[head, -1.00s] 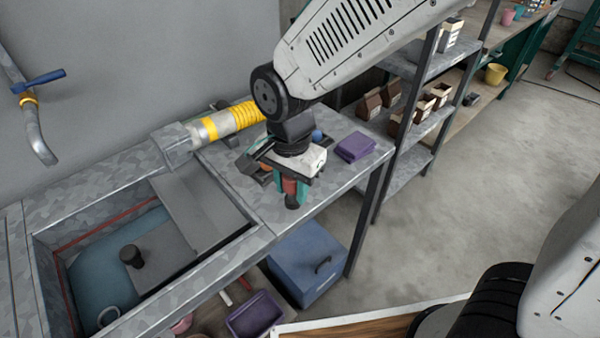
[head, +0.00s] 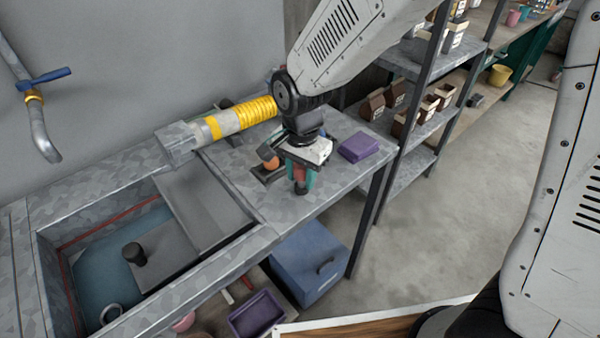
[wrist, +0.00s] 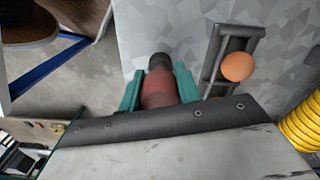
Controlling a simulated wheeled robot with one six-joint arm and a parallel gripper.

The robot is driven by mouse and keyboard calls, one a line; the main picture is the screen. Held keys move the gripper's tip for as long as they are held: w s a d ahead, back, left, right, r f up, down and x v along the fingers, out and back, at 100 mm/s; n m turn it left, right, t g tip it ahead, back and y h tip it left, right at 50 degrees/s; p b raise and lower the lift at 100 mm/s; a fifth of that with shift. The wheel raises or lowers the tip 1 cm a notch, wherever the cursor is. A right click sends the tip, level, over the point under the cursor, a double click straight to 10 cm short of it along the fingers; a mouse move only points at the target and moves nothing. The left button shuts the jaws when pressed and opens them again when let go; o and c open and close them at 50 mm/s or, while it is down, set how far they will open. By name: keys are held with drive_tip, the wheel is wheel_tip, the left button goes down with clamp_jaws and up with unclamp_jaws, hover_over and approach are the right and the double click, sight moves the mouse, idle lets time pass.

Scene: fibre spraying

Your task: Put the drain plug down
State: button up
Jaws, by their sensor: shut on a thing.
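My gripper (head: 301,180) is shut on the drain plug, a dark red piece with a black end, at the front edge of the grey counter (head: 237,184). The plug (wrist: 159,88) sits between the two teal fingers in the wrist view, its black end pointing away from my wrist. I cannot tell whether that end touches the counter. The sink basin (head: 100,235) is to the left, with water and a black upright cylinder (head: 134,254) in it.
A dark holder (wrist: 222,65) with an orange ball (wrist: 237,67) lies beside the plug. A purple block (head: 359,147) is to the right. A yellow-ringed hose (head: 240,117) lies at the back. A blue box (head: 308,262) stands below. Bare counter lies left of the holder.

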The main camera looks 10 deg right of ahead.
drive_tip(key=shift+f, duration=0.15)
drive_tip(key=o, duration=1)
wheel_tip(320, 180, up, 12)
drive_tip(key=shift+r, duration=0.1)
drive_tip(key=shift+d+r, duration=0.1)
drive_tip(key=shift+r, duration=0.05)
drive_tip(key=s+d+r+n, duration=0.2)
drive_tip(key=s+d+r, duration=0.15)
drive_tip(key=d, duration=0.35)
drive_tip(key=s+d+r+n, duration=0.2)
drive_tip(key=s+d, duration=0.3)
drive_tip(key=d, duration=0.1)
drive_tip(key=s+d+n+t, duration=0.1)
drive_tip(key=s+d+n, duration=0.3)
drive_tip(key=s+d, duration=0.3)
drive_tip(key=s, duration=0.4)
drive_tip(key=shift+d, duration=0.2)
